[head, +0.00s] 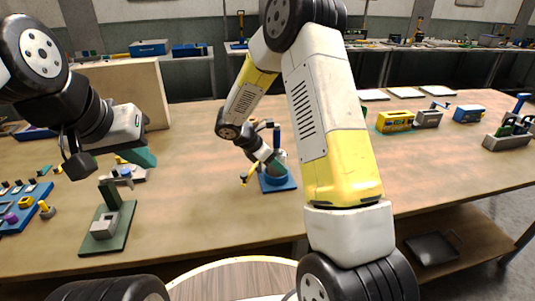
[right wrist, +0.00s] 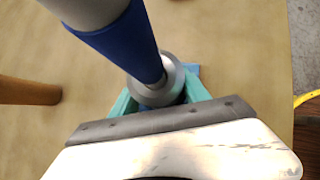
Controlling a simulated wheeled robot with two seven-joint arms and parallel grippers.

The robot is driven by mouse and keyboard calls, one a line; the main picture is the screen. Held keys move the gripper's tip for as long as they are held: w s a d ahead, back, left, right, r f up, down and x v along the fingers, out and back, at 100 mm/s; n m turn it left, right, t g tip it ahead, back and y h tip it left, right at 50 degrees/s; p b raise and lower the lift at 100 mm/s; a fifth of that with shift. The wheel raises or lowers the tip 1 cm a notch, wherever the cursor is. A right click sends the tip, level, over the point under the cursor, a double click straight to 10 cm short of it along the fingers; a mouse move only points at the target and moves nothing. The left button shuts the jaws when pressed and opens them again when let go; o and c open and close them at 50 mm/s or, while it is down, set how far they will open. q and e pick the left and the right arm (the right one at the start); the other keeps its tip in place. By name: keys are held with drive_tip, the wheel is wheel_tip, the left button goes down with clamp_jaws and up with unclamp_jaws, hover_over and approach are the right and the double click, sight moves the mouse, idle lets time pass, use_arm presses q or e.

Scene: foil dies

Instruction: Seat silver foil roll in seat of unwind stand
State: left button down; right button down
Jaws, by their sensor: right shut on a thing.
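My right gripper (head: 274,162) is over the blue base of a stand (head: 280,185) near the table's middle. In the right wrist view, its teal fingers (right wrist: 165,100) are shut around a round silver piece (right wrist: 160,84), which looks like the silver foil roll. A blue-and-grey cylinder (right wrist: 125,40) rises from it towards the camera. The blue base below shows only at its edge, so whether the roll touches the seat cannot be told. My left gripper (head: 110,163) is open and empty, above the left part of the table, its fingertips apart.
A green plate with a grey block (head: 103,230) stands below my left gripper. A blue tray with several small parts (head: 20,208) is at the left edge. Yellow, grey and blue boxes (head: 395,121) stand at the back right. The table right of my right arm is mostly clear.

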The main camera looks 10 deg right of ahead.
drive_tip(key=c, duration=0.6)
unclamp_jaws()
drive_tip(key=shift+o, duration=0.2)
drive_tip(key=v, duration=1.2)
drive_tip(key=s+d+r+m+t+y, duration=0.1)
drive_tip(key=s+r+m+y, duration=0.2)
drive_tip(key=s+r+m, duration=0.2)
drive_tip(key=s+d+r+m+t+y, duration=0.1)
drive_tip(key=s+d+r+m+y, duration=0.1)
drive_tip(key=s+r+m, duration=0.3)
drive_tip(key=s+d+r+m+t+y, duration=0.1)
drive_tip(key=s+r+m+y, duration=0.3)
drive_tip(key=s+m, duration=0.7)
drive_tip(key=shift+s+d+r+t, duration=0.3)
drive_tip(key=shift+s+d+r, duration=0.35)
drive_tip(key=shift+s, duration=1.1)
